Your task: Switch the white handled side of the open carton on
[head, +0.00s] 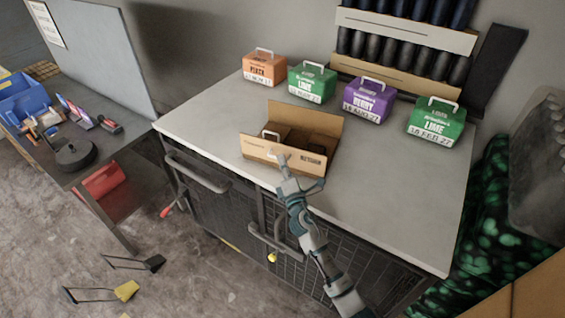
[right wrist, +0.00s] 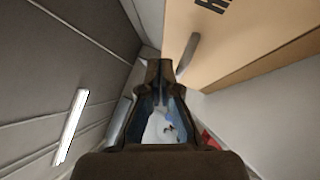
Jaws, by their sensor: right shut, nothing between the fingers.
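The open cardboard carton (head: 310,165) sits on the light worktop, flaps up, with dark printing on its front. A small white handle (head: 270,134) shows at its left inside; what it belongs to is partly hidden. In the right wrist view the gripper (right wrist: 160,68) is shut and empty, with the carton (right wrist: 240,40) at upper right. A thin grey piece (right wrist: 187,53) shows against the carton there; I cannot tell what it is. My left gripper is not in view.
Behind the carton stand handled boxes: orange (head: 264,68), green (head: 312,82), purple (head: 369,100) and another green (head: 436,122). A rack of dark cylinders (head: 405,40) is at the back. The worktop (head: 400,190) is clear right of the carton. Cabinet handles (head: 197,172) project below its front edge.

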